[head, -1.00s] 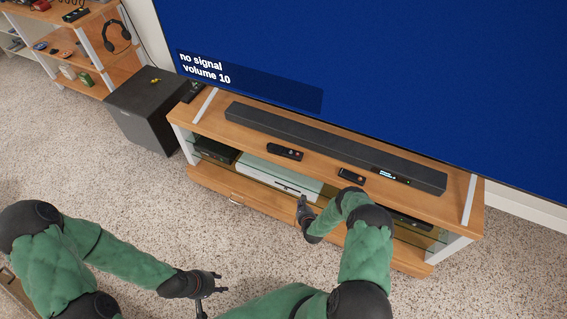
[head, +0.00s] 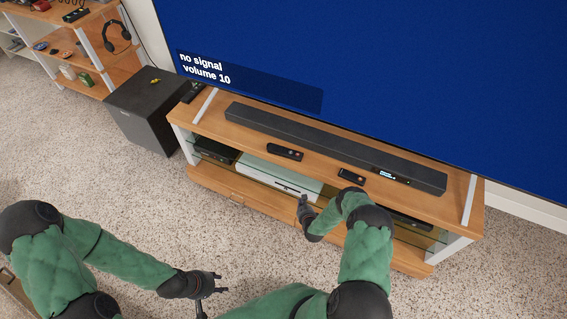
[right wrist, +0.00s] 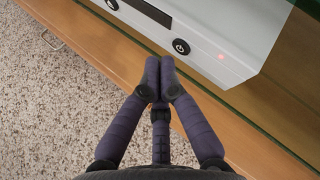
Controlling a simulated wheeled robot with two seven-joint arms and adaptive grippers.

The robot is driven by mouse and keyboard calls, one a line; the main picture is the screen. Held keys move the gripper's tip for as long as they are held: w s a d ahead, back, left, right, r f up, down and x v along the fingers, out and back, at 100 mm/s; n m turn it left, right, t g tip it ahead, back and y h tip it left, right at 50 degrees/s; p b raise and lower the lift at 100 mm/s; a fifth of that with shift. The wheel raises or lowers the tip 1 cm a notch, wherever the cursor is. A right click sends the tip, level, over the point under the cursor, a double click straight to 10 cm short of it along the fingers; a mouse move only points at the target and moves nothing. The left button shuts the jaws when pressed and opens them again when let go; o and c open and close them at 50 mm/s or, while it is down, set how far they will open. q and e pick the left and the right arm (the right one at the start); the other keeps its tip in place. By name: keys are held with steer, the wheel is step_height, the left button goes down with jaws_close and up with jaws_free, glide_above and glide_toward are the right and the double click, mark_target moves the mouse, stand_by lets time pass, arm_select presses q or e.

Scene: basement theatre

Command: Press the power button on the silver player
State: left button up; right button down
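The silver player (head: 281,176) sits on the shelf inside the wooden TV stand, under the glass. In the right wrist view the player (right wrist: 218,38) shows its front face with a dark display, a round black power button (right wrist: 181,46) and a small lit red light (right wrist: 221,57). My right gripper (right wrist: 160,62) is shut and empty, its fingertips together just short of the power button; a small gap seems to show. In the head view my right gripper (head: 303,203) is in front of the player's right end. My left gripper (head: 217,283) is over the carpet, fingers apart and empty.
The wooden stand (head: 236,189) has a drawer front below the player and its top above. Two remotes (head: 285,152) and a soundbar (head: 330,145) lie on top. A black box on the shelf (head: 214,151) is left of the player. A subwoofer (head: 150,110) stands at left.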

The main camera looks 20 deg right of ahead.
steer(key=shift+w+d, duration=0.1)
stand_by(0.6)
steer(key=shift+w+d, duration=0.2)
steer(key=shift+w+d, duration=0.15)
steer(key=shift+d, duration=0.05)
stand_by(0.7)
steer(key=shift+a, duration=0.1)
steer(key=shift+s+a, duration=0.4)
steer(key=s+a+p, duration=0.1)
steer(key=s+a, duration=0.3)
steer(key=shift+a, duration=0.3)
stand_by(0.4)
